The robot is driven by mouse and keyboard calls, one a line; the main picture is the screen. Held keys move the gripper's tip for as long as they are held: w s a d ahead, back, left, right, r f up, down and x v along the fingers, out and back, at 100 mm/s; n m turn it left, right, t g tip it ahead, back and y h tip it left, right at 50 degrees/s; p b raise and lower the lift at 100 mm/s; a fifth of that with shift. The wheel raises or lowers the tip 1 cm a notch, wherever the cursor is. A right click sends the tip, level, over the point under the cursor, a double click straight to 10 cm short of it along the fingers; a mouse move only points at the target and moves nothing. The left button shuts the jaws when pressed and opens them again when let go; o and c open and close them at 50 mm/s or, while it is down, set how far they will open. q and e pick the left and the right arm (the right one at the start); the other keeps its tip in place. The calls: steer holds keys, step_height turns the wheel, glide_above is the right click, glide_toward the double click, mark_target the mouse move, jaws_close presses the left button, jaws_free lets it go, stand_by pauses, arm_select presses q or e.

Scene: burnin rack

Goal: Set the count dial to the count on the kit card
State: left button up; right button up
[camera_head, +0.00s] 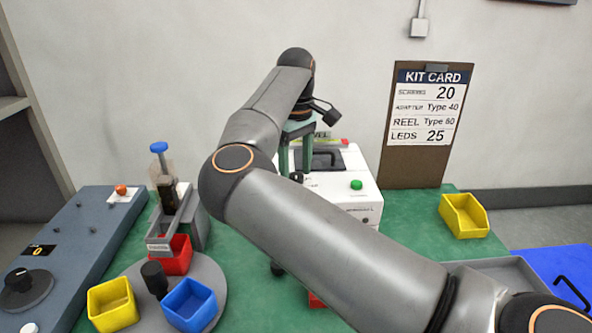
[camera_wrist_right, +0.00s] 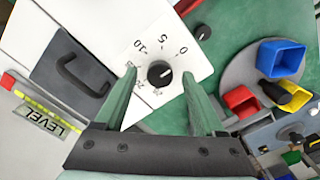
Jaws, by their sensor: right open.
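The kit card (camera_head: 427,105) is on a brown clipboard against the wall; it reads 20 on the top line, Type 40, REEL Type 80 and LEDS 25. A black dial knob (camera_wrist_right: 160,73) with a white pointer mark is on the white machine, ringed by numbers including 0, 5 and 10. My right gripper (camera_wrist_right: 160,76) is open, its green fingers on either side of this knob; I cannot tell whether they touch it. In the head view my right gripper (camera_head: 296,165) is over the white machine, and my arm hides that dial. My left gripper is not in view.
The white machine (camera_head: 365,205) has a green button. At left are a blue-grey console (camera_head: 75,235) with another black knob (camera_head: 22,282) and a display reading 0, and a grey turntable (camera_head: 215,275) with red, yellow and blue bins. A yellow bin (camera_head: 463,217) stands at right.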

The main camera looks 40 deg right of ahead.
steer(key=shift+f, duration=0.25)
jaws_close()
stand_by(0.5)
